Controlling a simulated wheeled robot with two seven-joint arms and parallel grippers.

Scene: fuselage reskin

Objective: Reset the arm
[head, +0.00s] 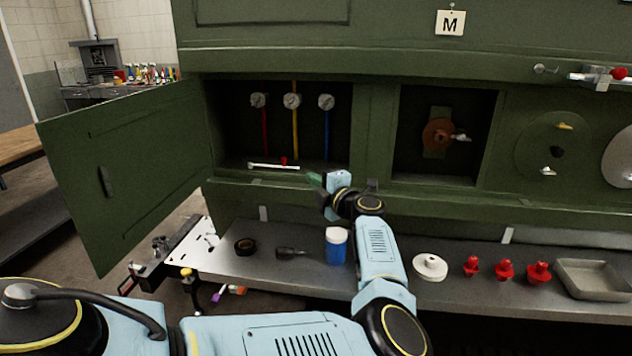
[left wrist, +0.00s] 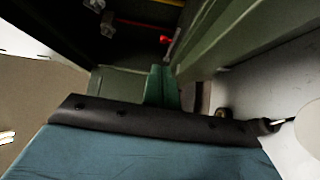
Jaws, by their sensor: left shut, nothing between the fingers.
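My left arm (head: 376,250) reaches from the lower left, bends at the elbow and rises over the workbench. My left gripper (head: 314,180) points left, just in front of the lower edge of the open bay in the green fuselage panel (head: 375,95). Its green fingers are shut with nothing between them; they also show in the left wrist view (left wrist: 160,86). My right gripper is not in view.
The bay door (head: 130,165) stands open at left. Three gauges (head: 292,101) and a white bar (head: 273,166) are inside the bay. On the bench shelf (head: 262,268) are a blue jar (head: 336,250), a white disc (head: 430,267), red plugs (head: 504,269) and a grey tray (head: 594,279).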

